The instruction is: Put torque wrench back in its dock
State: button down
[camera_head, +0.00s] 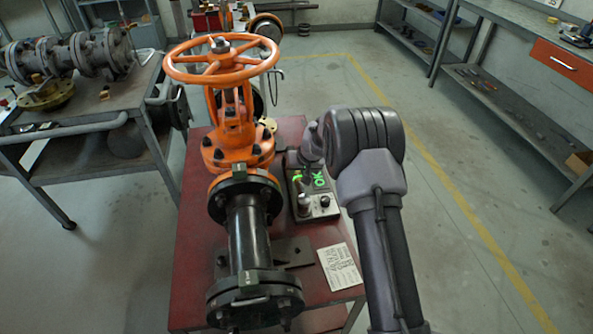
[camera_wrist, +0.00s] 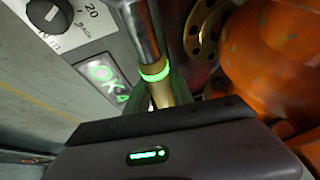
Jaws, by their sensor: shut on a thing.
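The torque wrench (camera_wrist: 145,35) shows in the wrist view as a bright metal shaft with a glowing green ring and a brass-coloured part. My gripper (camera_wrist: 160,95) is shut on the brass-coloured part, close to the ring. The wrench's far end runs out of the top of the wrist view. In the head view my arm covers the gripper and most of the wrench. A grey box (camera_head: 301,206) with a green lit display and knobs stands right of the valve; its panel (camera_wrist: 103,45) lies left of the shaft in the wrist view. I cannot tell which part is the dock.
The orange gate valve (camera_head: 238,130) with its handwheel (camera_head: 221,59) stands on a red table (camera_head: 197,240), close left of the box. Its orange body (camera_wrist: 275,60) is near on the right in the wrist view. A paper card (camera_head: 340,266) lies in front. Floor right of the table is clear.

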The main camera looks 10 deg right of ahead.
jog(key=shift+r, duration=0.1)
jog(key=c, duration=1)
grip_release()
jog(key=p+v, duration=0.5)
jog(key=v, duration=1.2)
jog(key=shift+s+r+p, duration=0.15)
jog(key=shift+p, duration=0.15)
